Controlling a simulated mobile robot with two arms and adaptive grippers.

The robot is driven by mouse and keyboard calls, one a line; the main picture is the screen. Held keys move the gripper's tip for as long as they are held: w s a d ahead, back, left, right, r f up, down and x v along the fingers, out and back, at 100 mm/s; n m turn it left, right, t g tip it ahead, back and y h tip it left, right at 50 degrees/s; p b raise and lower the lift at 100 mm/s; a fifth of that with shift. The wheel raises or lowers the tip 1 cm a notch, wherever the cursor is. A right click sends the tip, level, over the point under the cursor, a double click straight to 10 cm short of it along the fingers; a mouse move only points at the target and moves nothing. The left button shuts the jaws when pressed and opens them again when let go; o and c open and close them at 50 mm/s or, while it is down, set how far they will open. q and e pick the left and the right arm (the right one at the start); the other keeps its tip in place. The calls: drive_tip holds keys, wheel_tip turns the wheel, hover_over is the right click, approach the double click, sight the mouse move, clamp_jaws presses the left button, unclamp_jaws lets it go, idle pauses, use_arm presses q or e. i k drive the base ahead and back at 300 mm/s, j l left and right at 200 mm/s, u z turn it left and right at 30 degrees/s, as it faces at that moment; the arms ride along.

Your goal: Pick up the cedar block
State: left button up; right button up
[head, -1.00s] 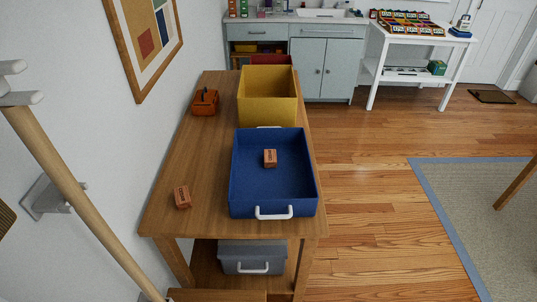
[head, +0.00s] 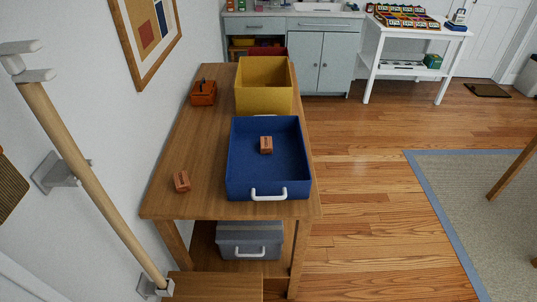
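Two small reddish-brown wooden blocks with dark markings on them are in the head view. One block (head: 182,181) lies on the wooden table (head: 195,140) near its front left. The other block (head: 266,145) lies inside the blue tray (head: 268,180), toward its far half. The markings are too small to read, so I cannot tell which is the cedar block. Neither of my grippers is in view.
A grey lidded box (head: 249,241) sits on the lower shelf. A wooden rail (head: 95,185) runs along the left wall.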

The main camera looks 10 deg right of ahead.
sight(266, 148)
drive_tip(key=k+u, duration=0.25)
drive_tip(key=u, duration=0.2)
drive_tip(key=k+j+u, duration=0.1)
drive_tip(key=u, duration=0.35)
drive_tip(key=l+u, duration=0.25)
drive_tip(key=l, duration=0.25)
drive_tip(key=l+u, duration=0.3)
drive_tip(key=l, duration=0.25)
drive_tip(key=k+l+u, duration=0.25)
drive_tip(key=l, duration=0.2)
drive_tip(key=l+u, duration=0.3)
drive_tip(key=l, duration=0.25)
